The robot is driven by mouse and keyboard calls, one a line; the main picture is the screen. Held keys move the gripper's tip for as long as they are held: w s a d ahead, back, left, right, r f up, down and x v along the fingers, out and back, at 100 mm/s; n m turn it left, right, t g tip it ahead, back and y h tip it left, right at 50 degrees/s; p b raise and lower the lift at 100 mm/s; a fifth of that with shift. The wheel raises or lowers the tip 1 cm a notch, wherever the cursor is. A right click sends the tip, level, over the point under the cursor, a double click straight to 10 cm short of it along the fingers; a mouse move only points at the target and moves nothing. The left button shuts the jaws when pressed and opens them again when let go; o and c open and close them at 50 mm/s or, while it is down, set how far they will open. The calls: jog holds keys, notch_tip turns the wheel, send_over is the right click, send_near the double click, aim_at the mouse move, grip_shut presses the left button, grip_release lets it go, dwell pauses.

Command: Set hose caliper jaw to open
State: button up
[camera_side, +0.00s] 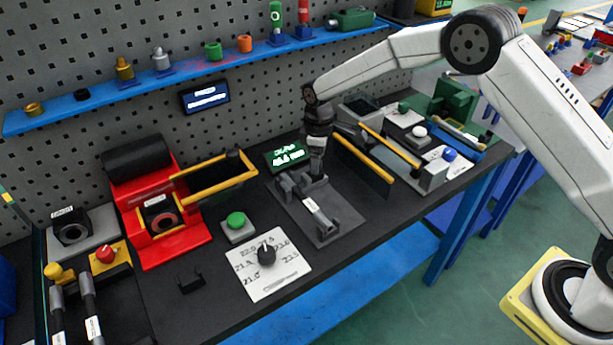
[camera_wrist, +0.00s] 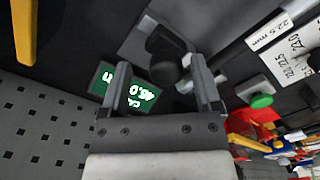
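The hose caliper (camera_side: 320,213) is a grey fixture with blocks and a white-labelled bar on a flat grey plate, in the middle of the bench in the side view. A small green-lit display (camera_side: 286,155) stands behind it; in the wrist view this display (camera_wrist: 125,95) is partly covered by a finger. My gripper (camera_side: 317,177) points down over the back end of the caliper. In the wrist view my gripper (camera_wrist: 160,68) is open, its fingers apart with a dark rounded part (camera_wrist: 163,48) of the fixture between them. I cannot tell whether the fingers touch it. The jaw's position is unclear.
A green button (camera_side: 236,221) and a white dial plate (camera_side: 283,272) with a black knob lie in front left. A red machine (camera_side: 165,226) stands further left. Yellow-edged bars (camera_side: 363,160) lie close on the right. A blue shelf (camera_side: 190,75) runs behind.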

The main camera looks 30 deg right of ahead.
jog(key=shift+a, duration=0.1)
jog(key=shift+r, duration=3.9)
jog(key=shift+s, duration=0.1)
jog(key=shift+s+d+r, duration=0.15)
jog(key=shift+s+d, duration=0.15)
jog(key=shift+s, duration=0.05)
jog(key=s+d+m+t, duration=0.1)
jog(key=s+d+m, duration=0.2)
jog(key=s, duration=1)
jog(key=s+d+m+t, duration=0.1)
jog(key=s+d+m, duration=0.3)
jog(key=s, duration=0.9)
jog(key=shift+s+d+r+m+t, duration=0.2)
jog(key=shift+s+m+t, duration=0.1)
jog(key=shift+m, duration=0.7)
